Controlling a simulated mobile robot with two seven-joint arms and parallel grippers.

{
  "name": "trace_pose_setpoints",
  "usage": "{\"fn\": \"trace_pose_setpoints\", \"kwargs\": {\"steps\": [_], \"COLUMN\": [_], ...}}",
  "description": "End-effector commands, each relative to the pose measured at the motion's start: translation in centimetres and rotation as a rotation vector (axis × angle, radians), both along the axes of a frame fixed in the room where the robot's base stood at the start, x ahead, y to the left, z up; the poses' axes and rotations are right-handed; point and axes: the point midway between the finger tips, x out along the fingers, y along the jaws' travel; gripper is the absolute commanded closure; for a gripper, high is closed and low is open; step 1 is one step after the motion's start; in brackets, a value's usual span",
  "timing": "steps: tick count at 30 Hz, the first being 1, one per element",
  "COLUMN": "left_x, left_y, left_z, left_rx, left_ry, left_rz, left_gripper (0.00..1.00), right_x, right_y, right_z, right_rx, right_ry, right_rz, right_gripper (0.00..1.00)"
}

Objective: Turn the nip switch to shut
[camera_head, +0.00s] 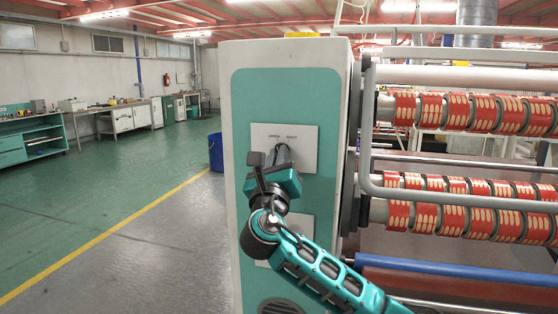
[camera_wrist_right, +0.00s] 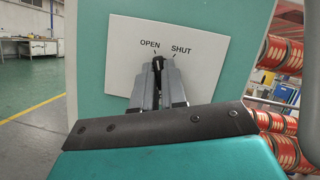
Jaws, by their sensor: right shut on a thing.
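The nip switch (camera_wrist_right: 158,63) is a small dark knob on a pale plate (camera_wrist_right: 118,68) marked OPEN and SHUT, on the green machine panel. My right gripper (camera_wrist_right: 160,74) is shut on the switch, with its grey fingers on either side of it. The fingers hide most of the knob. Its visible top lies just below the two labels, closer to OPEN; its exact setting is hard to tell. In the head view my right gripper (camera_head: 282,154) reaches the same plate (camera_head: 307,134) from below. My left gripper is not in view.
The machine's rollers with red tape rolls (camera_head: 480,112) and a bent grey bar (camera_head: 450,195) stand right of the panel. A second plate is partly hidden behind my right arm. A blue bin (camera_head: 215,152) stands on the open floor to the left.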

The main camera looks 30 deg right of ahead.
Motion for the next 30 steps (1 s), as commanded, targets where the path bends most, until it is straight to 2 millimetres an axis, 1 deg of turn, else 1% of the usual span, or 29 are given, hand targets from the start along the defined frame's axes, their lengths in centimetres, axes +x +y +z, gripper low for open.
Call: {"fn": "trace_pose_setpoints", "kwargs": {"steps": [18,30], "left_x": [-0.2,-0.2], "left_y": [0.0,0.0], "left_z": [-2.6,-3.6], "left_rx": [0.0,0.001], "left_ry": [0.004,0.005], "left_rz": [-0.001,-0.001], "left_gripper": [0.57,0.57], "right_x": [0.3,0.4], "right_y": [0.2,0.3], "right_z": [-0.1,0.1], "right_rx": [0.371,0.533], "right_ry": [-0.433,-0.624], "right_rz": [-0.001,0.0], "right_gripper": [1.0,1.0]}}
